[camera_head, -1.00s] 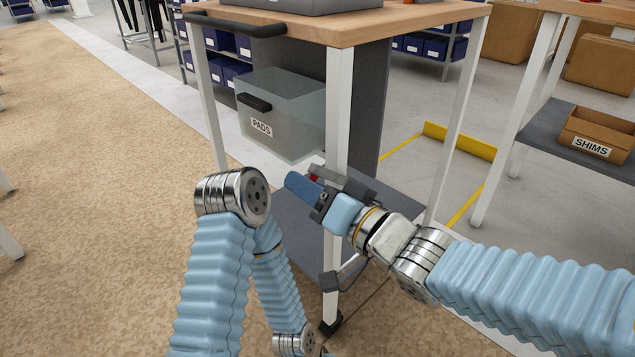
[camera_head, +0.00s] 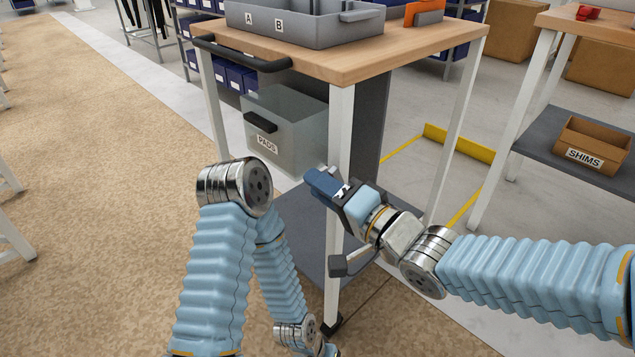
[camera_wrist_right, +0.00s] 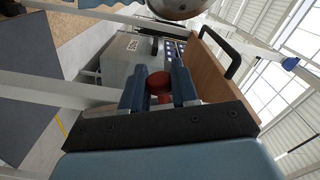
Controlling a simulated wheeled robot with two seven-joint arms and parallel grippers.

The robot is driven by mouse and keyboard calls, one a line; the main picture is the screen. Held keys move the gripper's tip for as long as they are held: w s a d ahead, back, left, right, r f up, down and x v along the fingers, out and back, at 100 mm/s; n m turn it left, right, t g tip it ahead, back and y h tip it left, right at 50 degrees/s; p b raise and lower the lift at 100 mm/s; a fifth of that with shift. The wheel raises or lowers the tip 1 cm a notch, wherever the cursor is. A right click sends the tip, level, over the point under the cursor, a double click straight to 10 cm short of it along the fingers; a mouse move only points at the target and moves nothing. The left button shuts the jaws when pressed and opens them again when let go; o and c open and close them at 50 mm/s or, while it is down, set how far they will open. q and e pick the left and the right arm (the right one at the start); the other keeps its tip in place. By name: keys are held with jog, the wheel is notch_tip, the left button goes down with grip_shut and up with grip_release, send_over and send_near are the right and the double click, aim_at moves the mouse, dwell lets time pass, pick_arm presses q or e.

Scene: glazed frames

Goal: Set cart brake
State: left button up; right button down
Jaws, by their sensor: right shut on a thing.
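The cart (camera_head: 341,130) has a wooden top, pale legs, a black push handle (camera_head: 243,54) and a dark lower shelf (camera_head: 300,232). My right gripper (camera_head: 322,183) is beside the cart's near leg, below the top. In the right wrist view my right gripper (camera_wrist_right: 157,90) is closed around a red knob (camera_wrist_right: 159,82), with one dark blue finger on each side. The knob is hidden by the fingers in the head view. A grey bar with a black end (camera_head: 339,266) shows lower by that leg. My left arm is folded in front; its gripper is not seen.
A clear PADS bin (camera_head: 285,120) hangs under the top. A grey tray (camera_head: 300,32) marked A and B stands on it. A SHIMS box (camera_head: 590,146) is on a shelf at right. Yellow floor edging (camera_head: 460,142) lies behind; open floor lies left.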

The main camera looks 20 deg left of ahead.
jog(key=shift+w+d+r+m+p, duration=0.1)
jog(key=shift+w+r+m+p, duration=0.35)
jog(key=shift+r+m+p, duration=0.35)
jog(key=shift+f, duration=0.1)
jog(key=c, duration=0.9)
grip_release()
jog(key=shift+f, duration=0.15)
jog(key=shift+p+v, duration=0.8)
jog(key=shift+v, duration=6.15)
